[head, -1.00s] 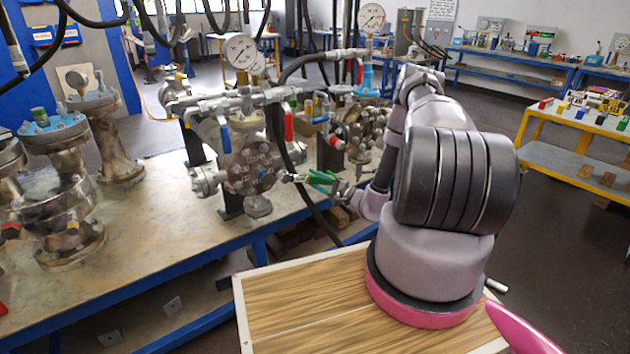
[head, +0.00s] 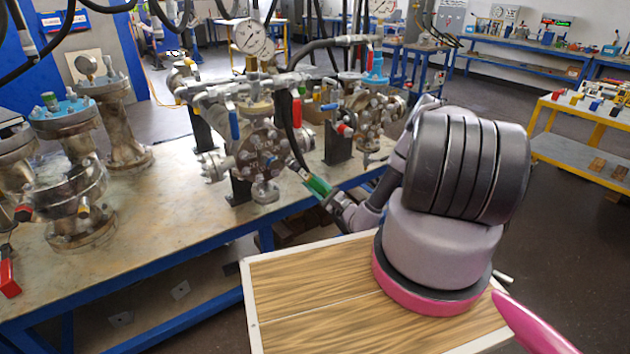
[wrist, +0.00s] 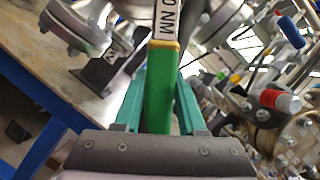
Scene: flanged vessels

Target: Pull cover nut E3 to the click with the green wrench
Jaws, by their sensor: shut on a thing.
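My gripper (head: 326,197) is shut on the green wrench (head: 316,186). In the wrist view the green handle (wrist: 161,90) lies between the two teal fingers, with a pale shaft marked "0 NM" beyond it. In the head view the wrench slopes up and left from my gripper to the right side of the vessel's round bolted cover (head: 258,153). Its head end appears at or very near the cover's right rim; I cannot tell if it sits on a nut. Cover nut E3 cannot be singled out, as the marks are too small to read.
Red (head: 296,110) and blue (head: 234,124) valve handles, a gauge (head: 250,36) and black hoses crowd around the vessel. A second valve assembly (head: 368,115) stands close behind to the right. Other flanged vessels (head: 118,125) stand left. The bench top (head: 190,215) in front is clear.

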